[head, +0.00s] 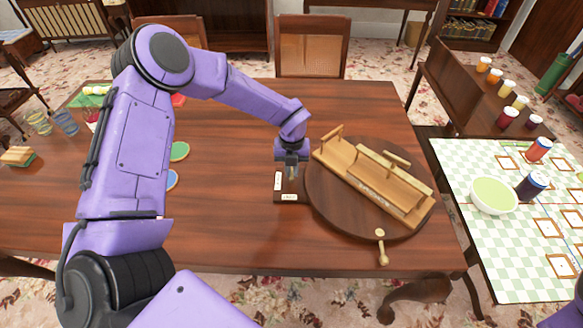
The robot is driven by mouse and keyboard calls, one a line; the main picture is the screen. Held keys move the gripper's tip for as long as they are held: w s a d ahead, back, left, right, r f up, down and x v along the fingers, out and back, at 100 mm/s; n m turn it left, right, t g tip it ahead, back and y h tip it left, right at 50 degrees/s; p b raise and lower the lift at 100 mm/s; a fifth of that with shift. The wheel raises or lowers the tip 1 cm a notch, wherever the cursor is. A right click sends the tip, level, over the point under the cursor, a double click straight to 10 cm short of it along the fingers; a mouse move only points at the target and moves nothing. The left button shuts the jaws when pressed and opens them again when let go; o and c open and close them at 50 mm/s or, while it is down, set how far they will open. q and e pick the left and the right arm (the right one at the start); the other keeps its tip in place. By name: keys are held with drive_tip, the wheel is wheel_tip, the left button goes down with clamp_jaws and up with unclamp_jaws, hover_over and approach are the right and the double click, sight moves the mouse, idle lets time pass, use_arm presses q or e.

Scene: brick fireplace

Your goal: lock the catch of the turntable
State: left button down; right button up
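The turntable (330,205) is a round dark wooden disc on the table, with a light wooden rack (365,182) lying across it. A pale wooden handle (381,246) sticks out at its front edge. At its left edge is a small dark plate (280,190) with two white labels, one on its left side and one along its front; the catch appears to be here, but my gripper hides most of it. My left gripper (291,171) points down over this plate, with its fingertips close to it. I cannot tell whether they touch anything. My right gripper is out of view.
Green and blue discs (178,151) lie left of the gripper, partly behind my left arm. Glasses (65,123) stand at the far left. The front middle of the table is clear.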

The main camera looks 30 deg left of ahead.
use_arm(q)
drive_tip(key=shift+m, duration=0.4)
drive_tip(key=m, duration=0.3)
drive_tip(key=shift+m, duration=0.4)
drive_tip(key=m+p, duration=0.1)
drive_tip(key=m, duration=0.3)
drive_tip(key=shift+m, duration=0.3)
drive_tip(key=m, duration=0.4)
drive_tip(key=shift+p, duration=0.4)
drive_tip(key=shift+w+m+p, duration=0.1)
drive_tip(key=shift+m+p, duration=0.3)
drive_tip(key=shift+m, duration=2)
drive_tip(key=c, duration=1.2)
unclamp_jaws()
drive_tip(key=shift+o, duration=0.2)
